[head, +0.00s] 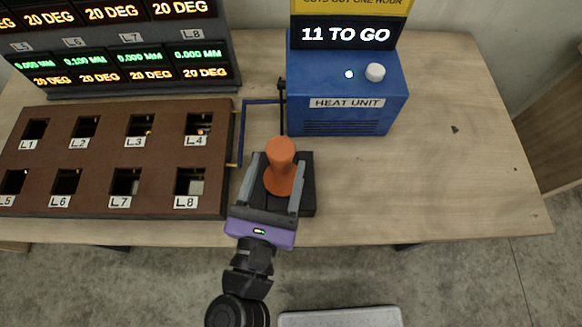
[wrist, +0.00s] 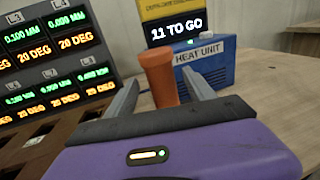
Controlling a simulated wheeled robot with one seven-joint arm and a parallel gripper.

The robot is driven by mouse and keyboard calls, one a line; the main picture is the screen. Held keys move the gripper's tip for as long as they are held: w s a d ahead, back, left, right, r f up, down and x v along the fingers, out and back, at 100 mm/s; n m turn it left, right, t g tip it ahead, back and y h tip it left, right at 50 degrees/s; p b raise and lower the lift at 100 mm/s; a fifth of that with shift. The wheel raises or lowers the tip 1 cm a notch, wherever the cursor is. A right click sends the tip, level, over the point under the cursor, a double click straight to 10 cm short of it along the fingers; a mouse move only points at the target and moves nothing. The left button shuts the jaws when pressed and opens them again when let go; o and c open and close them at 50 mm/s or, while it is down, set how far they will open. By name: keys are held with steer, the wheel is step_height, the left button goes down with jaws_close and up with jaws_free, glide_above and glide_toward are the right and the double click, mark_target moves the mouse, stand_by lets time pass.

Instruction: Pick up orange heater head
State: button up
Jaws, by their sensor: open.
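The orange heater head (head: 281,165) stands upright on a small black block (head: 307,190) on the table, in front of the blue heat unit. It also shows in the wrist view (wrist: 160,78), between my two fingers. My gripper (head: 276,165) is open, with one grey finger on each side of the orange head. Whether either finger touches the head I cannot tell. The lower part of the head is hidden behind the gripper body in the wrist view.
The blue heat unit (head: 347,90) stands behind, its sign reading "11 TO GO". A brown slotted panel (head: 100,160) labelled L1 to L8 lies to the left, with a display board (head: 130,60) behind it. The table's right side (head: 460,150) is mostly clear.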

mark_target(285, 144)
steer(key=x, duration=0.1)
steer(key=p+x, duration=0.1)
steer(key=x, duration=0.2)
steer(key=shift+w+d+r+p, duration=0.1)
steer(key=shift+d+r+p, duration=0.15)
steer(key=shift+p, duration=0.1)
steer(key=shift+w+f, duration=0.15)
steer(key=shift+w, duration=0.55)
jaws_close()
